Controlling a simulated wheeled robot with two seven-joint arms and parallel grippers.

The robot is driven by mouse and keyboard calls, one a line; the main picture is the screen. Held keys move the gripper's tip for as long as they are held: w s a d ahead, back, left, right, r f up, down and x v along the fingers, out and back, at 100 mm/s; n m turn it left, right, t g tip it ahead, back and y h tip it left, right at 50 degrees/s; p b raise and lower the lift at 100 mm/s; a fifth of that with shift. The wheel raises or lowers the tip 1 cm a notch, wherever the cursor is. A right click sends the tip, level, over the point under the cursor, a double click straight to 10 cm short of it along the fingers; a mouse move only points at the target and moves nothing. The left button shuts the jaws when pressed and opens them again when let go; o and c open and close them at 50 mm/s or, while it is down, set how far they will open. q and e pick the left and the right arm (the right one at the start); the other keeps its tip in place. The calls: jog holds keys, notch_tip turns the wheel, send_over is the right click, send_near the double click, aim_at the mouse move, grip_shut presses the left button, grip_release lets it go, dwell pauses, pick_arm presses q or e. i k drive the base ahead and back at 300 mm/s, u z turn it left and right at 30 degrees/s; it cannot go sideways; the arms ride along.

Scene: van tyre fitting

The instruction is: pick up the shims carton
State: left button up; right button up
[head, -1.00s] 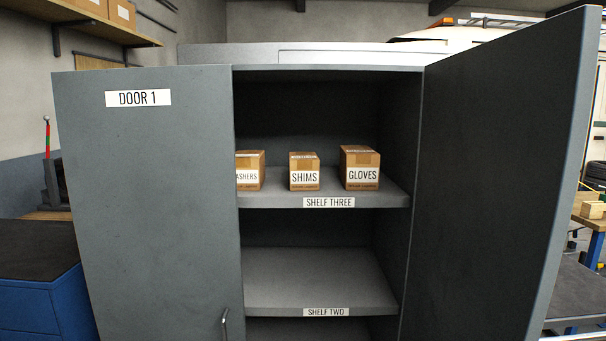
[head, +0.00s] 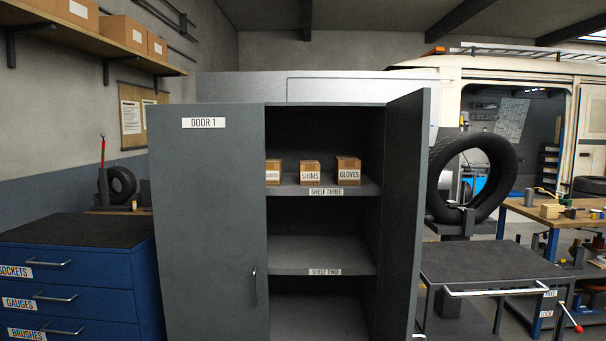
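The shims carton (head: 310,170) is a small brown box with a white SHIMS label. It stands upright on shelf three (head: 329,187) of the grey cabinet, between the gloves carton (head: 348,169) on its right and another carton (head: 273,172) on its left. That left carton is partly hidden by the shut left door (head: 207,220), marked DOOR 1. The right door (head: 408,200) stands open. Neither of my grippers shows in the head view.
A blue drawer cabinet (head: 78,290) stands left of the grey cabinet. A dark-topped trolley (head: 490,262) with a handle stands to the right, near a tyre (head: 471,178) on a stand. Shelf two (head: 322,255) looks bare.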

aim_at(309, 169)
jog(key=u, duration=0.7)
jog(key=i, duration=0.85)
jog(key=u, duration=0.8)
jog(key=i, duration=1.15)
jog(key=z, duration=1)
jog(key=i, duration=0.8)
jog(key=z, duration=0.7)
